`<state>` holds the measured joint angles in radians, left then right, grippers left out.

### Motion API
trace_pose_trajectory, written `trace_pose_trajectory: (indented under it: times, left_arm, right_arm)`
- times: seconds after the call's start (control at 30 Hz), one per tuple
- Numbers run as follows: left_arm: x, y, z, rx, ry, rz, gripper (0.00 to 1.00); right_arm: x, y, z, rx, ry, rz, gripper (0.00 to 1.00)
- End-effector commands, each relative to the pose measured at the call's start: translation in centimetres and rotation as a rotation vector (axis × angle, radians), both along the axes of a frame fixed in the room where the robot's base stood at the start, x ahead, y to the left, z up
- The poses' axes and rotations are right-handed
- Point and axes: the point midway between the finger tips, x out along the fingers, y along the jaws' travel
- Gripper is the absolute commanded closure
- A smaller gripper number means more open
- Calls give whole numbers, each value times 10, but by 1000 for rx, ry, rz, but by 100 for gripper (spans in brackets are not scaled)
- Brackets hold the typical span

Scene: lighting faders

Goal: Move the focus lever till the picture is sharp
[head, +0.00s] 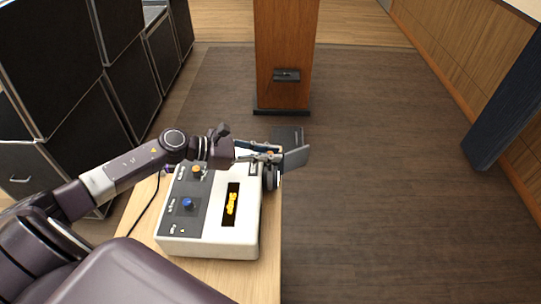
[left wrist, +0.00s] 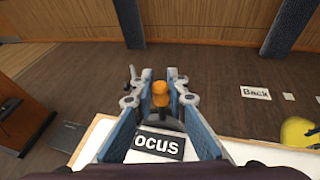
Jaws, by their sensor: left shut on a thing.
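The white console box (head: 210,246) stands on a wooden table with a dark control panel on top. My left gripper (head: 271,154) is at its far right corner. In the left wrist view, the same gripper (left wrist: 160,88) has its fingers on both sides of the orange-topped focus lever (left wrist: 161,100) and is shut on it. A label (left wrist: 158,145) reading "OCUS" lies just below, its first letter hidden by a finger. My right gripper is out of view.
A blue knob (head: 188,203) and an orange knob (head: 196,169) sit on the panel's left side. Black cabinets (head: 60,70) stand at the left, and a wooden lectern (head: 285,45) stands beyond the table.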

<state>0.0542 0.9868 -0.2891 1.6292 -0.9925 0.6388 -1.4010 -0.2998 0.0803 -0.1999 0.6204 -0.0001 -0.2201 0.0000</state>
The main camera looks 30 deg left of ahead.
Motion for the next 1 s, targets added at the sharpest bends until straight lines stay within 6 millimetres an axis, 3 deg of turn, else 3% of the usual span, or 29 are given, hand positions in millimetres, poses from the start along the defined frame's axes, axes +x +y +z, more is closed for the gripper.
trace_pose_trajectory:
  times: [0.33, 0.37, 0.53, 0.83, 1.0]
  left_arm:
    - [-2, -1, 0, 6, -9, 0, 100]
    - [-2, -1, 0, 6, -9, 0, 85]
    - [-2, -1, 0, 6, -9, 0, 68]
    - [-3, 0, 1, 5, -9, -1, 68]
    - [-13, 11, 4, 8, -6, 0, 68]
  right_arm:
    - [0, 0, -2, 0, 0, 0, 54]
    - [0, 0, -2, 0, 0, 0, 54]
    - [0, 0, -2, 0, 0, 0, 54]
    - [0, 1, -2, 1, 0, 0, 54]
    - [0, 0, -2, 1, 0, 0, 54]
